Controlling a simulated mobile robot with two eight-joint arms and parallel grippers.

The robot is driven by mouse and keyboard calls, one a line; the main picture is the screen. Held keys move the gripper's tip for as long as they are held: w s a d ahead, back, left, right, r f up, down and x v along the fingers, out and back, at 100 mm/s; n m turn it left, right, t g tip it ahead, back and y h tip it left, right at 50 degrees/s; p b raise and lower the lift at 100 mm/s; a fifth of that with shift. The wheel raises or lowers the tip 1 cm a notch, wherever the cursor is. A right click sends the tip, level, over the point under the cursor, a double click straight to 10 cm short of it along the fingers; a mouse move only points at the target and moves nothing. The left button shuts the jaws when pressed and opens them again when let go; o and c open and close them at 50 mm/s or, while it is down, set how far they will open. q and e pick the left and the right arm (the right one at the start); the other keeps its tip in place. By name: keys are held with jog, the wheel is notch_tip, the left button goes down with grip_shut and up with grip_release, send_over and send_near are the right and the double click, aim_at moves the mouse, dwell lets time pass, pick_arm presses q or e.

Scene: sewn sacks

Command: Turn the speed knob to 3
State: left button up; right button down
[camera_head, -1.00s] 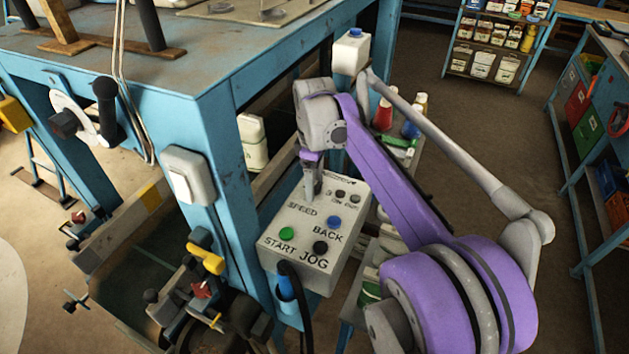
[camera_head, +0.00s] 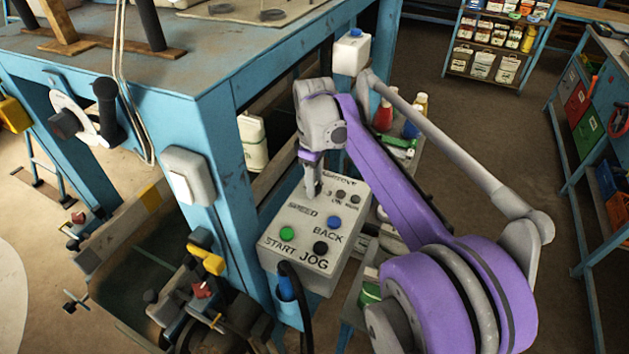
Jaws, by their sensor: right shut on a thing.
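The control box (camera_head: 300,262) is a pale panel with a green START button (camera_head: 287,233), a blue BACK button (camera_head: 334,223) and a black JOG button (camera_head: 320,248). The SPEED label (camera_head: 301,210) is near its upper left. My right gripper (camera_head: 313,190) points down at the panel just above this label and is shut on the speed knob. The knob is hidden by the fingers, so its setting cannot be read. A "3" shows on the panel to the right of the fingers. My left gripper is not in view.
A blue table leg (camera_head: 235,190) with a grey switch box (camera_head: 187,176) stands left of the panel. Bottles (camera_head: 384,115) stand behind my right arm.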

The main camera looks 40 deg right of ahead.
jog(key=m, duration=1)
jog(key=shift+m, duration=0.3)
dwell(0.5)
jog(key=shift+c, duration=2.2)
grip_release()
jog(key=shift+r, duration=0.1)
notch_tip(320, 180, up, 11)
jog(key=shift+f+p, duration=0.2)
jog(key=shift+p, duration=0.25)
